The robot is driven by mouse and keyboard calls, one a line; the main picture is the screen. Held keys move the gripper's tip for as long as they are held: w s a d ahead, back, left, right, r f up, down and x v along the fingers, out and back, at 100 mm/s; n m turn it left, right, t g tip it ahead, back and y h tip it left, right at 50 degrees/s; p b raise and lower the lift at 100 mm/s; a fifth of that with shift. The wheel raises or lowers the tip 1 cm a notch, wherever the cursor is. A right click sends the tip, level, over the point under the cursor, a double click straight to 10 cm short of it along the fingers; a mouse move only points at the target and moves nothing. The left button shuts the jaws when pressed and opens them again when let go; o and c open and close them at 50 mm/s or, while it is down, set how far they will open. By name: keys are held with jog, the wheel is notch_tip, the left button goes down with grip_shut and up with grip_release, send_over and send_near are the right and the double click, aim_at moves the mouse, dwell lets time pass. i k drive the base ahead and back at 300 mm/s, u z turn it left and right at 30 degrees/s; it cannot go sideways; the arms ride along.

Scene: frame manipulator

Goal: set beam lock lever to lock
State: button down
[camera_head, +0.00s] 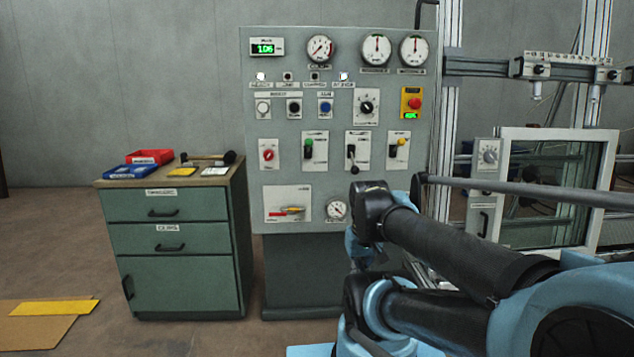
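A grey control panel (283,125) stands upright in the middle of the head view. My blue and black arm is folded at the lower right. I cannot make out my gripper.
A green drawer cabinet (168,241) with red and blue trays on top stands left of the panel. A glazed door frame (598,190) and metal posts stand at the right. A yellow plate (54,307) lies on the floor at the left.

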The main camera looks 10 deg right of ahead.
aim_at(402, 141)
jog(key=k, duration=1.35)
jog(key=u, duration=0.2)
jog(key=i, duration=1.45)
jog(key=z, duration=0.7)
jog(key=i, duration=0.3)
jog(key=z, duration=0.15)
